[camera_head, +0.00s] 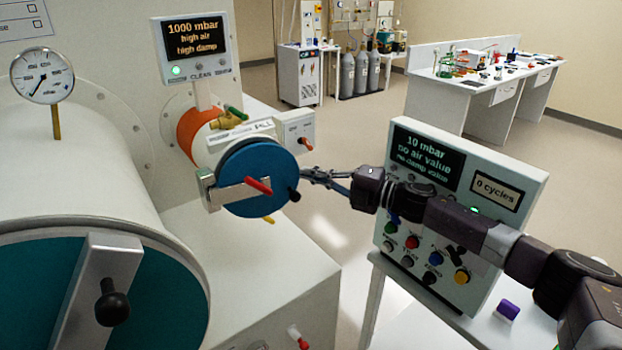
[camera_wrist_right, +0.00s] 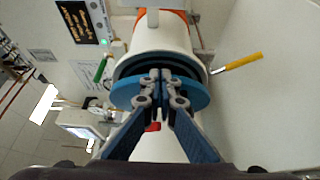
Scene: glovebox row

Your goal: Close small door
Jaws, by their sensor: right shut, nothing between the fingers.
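The small door is a blue disc (camera_head: 258,192) on the front of the small white cylinder (camera_head: 225,142). My right gripper (camera_head: 306,174) is shut and empty at the disc's right edge. In the wrist view its fingertips (camera_wrist_right: 160,76) overlap the disc; contact is unclear. My left gripper is out of view.
A large cylinder with a teal door (camera_head: 160,290) and black knob stands at the left. A control panel (camera_head: 450,200) with buttons stands under my right arm. A yellow handle (camera_wrist_right: 243,61) sticks out beside the small cylinder. Open floor lies behind the panel.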

